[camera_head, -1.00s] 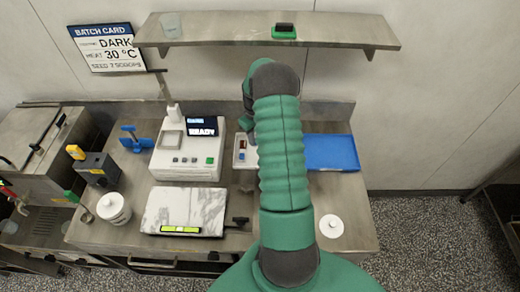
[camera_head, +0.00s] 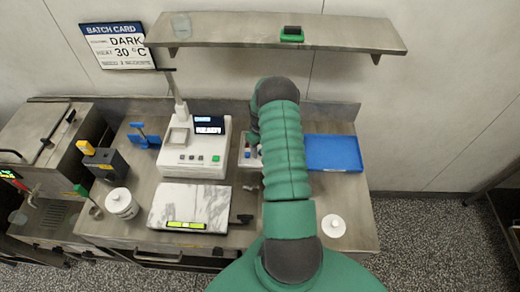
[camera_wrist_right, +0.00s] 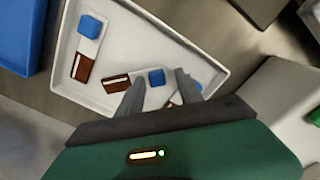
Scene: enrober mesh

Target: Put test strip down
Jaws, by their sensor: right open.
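A white tray (camera_wrist_right: 118,18) in the right wrist view holds test strips with blue pads and brown ends. One strip (camera_wrist_right: 88,46) lies alone on the left side of the tray. Another strip (camera_wrist_right: 138,80) lies between the fingers of my right gripper (camera_wrist_right: 157,88), which is open. A further strip (camera_wrist_right: 178,99) is partly hidden by the right finger. In the head view the white tray (camera_head: 241,164) shows only in part beside my right arm, which hides most of my right gripper. My left gripper is not in view.
A blue tray (camera_head: 333,153) is right of the white tray. A white READY machine (camera_head: 195,150) and a marble slab (camera_head: 190,203) are to the left. A shelf (camera_head: 350,35) runs above the counter.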

